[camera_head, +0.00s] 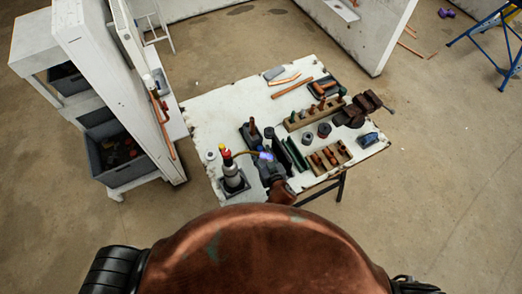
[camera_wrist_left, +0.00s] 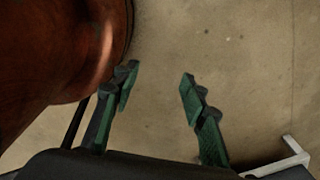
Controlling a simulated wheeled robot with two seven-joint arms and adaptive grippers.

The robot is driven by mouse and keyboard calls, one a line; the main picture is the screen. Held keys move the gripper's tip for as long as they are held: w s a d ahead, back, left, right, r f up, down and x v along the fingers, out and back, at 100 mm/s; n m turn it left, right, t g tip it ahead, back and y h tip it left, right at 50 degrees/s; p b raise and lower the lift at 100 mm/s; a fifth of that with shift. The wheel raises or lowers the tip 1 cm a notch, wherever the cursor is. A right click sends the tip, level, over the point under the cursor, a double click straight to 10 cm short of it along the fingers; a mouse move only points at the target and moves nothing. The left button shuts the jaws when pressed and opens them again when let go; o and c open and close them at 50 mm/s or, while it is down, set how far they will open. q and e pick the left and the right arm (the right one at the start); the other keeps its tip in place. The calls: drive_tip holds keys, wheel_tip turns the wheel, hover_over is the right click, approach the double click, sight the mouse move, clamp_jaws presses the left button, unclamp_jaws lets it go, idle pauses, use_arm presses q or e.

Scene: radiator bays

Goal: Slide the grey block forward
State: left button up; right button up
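A flat grey block (camera_head: 274,73) lies near the far edge of the white-topped table (camera_head: 218,103) in the head view, beside some copper-coloured pieces. My right gripper (camera_head: 270,168) is over the near part of the table, well apart from the grey block. Its fingers are dark and hard to separate from the tools around it, so its opening is unclear. My left gripper (camera_wrist_left: 155,88) shows in the left wrist view with its green fingers spread wide and only bare floor between them. It does not show in the head view.
A torch (camera_head: 232,175) stands near the table's left front. Hand planes, a wooden rack (camera_head: 314,113), a tray of wooden-handled tools (camera_head: 328,158) and a vice (camera_head: 362,108) crowd the middle and right. Shelving with grey bins (camera_head: 120,160) stands left. The table's back left is clear.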

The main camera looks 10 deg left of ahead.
drive_tip(key=shift+w+a+f, duration=0.15)
drive_tip(key=shift+w, duration=0.15)
drive_tip(key=shift+w+f, duration=0.1)
drive_tip(key=shift+w, duration=0.1)
drive_tip(key=c, duration=0.8)
clamp_jaws()
use_arm(q)
drive_tip(key=shift+w+t, duration=0.3)
drive_tip(key=shift+w, duration=1.35)
